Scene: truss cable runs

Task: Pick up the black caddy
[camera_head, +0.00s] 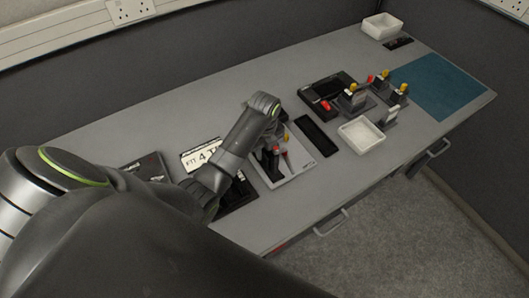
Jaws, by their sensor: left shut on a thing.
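My left gripper (272,160) reaches down over a light grey board (296,165) in the middle of the bench. It is shut on a small dark thing with red and yellow bits beside it. My forearm and wrist hide much of this thing, and I cannot tell for sure whether it is the black caddy. A black open tray-like holder (326,90) stands farther back to the right, apart from my gripper. My right gripper does not show.
A white sign with black lettering (200,156) and a dark box (148,167) lie left of my wrist. A black strip (317,135), a white tray (361,134) and several yellow-topped holders (352,98) stand right. A blue mat (440,86) is clear; a white bin (381,25) stands behind.

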